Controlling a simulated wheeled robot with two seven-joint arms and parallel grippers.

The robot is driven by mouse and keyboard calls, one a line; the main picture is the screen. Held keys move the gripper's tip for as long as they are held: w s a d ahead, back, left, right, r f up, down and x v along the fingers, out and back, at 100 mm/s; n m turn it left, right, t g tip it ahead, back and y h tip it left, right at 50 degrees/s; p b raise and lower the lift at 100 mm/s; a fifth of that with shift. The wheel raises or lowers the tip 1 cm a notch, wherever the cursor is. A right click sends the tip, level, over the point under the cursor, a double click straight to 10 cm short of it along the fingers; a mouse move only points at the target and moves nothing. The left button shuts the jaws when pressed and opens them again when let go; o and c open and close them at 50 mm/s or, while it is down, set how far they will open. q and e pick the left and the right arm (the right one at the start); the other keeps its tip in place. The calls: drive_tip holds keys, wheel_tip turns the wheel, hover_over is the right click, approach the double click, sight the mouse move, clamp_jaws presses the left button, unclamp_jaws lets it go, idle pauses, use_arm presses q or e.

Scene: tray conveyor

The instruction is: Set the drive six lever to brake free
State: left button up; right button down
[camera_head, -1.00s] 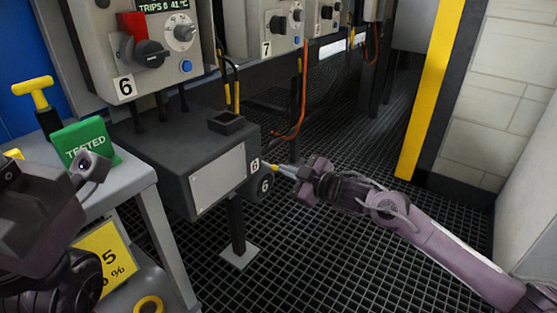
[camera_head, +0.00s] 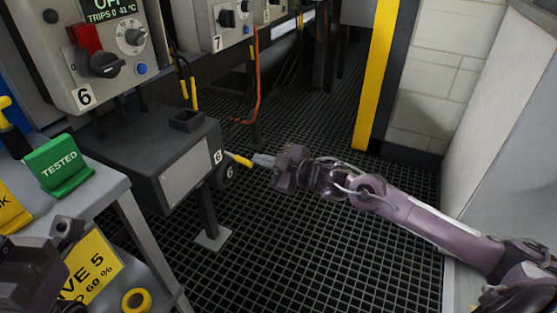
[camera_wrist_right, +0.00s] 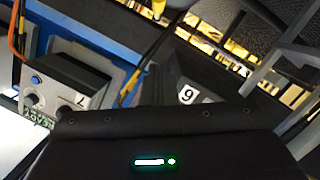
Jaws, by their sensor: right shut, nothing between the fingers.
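The drive six unit is a dark grey box (camera_head: 180,165) marked 6, on a post above the grating floor. A round dark hub (camera_head: 229,173), also marked 6, sits at its right end. A short yellow-ended lever (camera_head: 238,159) shows there. My right gripper (camera_head: 263,160) is shut and empty, its grey fingertips pointing left at the lever's yellow end; whether they touch is unclear. In the right wrist view a 6 label on the drive box (camera_wrist_right: 187,95) shows, but the fingertips are hidden. My left gripper (camera_head: 65,230) is partly cut off at lower left; its jaws are unclear.
Control box 6 (camera_head: 107,78), reading OFF, hangs above the drive, with control box 7 (camera_head: 216,40) beyond. A grey bench (camera_head: 98,193) with a green TESTED block (camera_head: 58,166) stands left. A yellow-black post (camera_head: 376,75) and wall stand right. Grating floor (camera_head: 300,245) is open.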

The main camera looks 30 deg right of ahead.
drive_tip(key=p+v, duration=0.1)
drive_tip(key=v, duration=0.3)
drive_tip(key=shift+s+d+f, duration=0.15)
drive_tip(key=shift+s, duration=0.2)
idle(0.3)
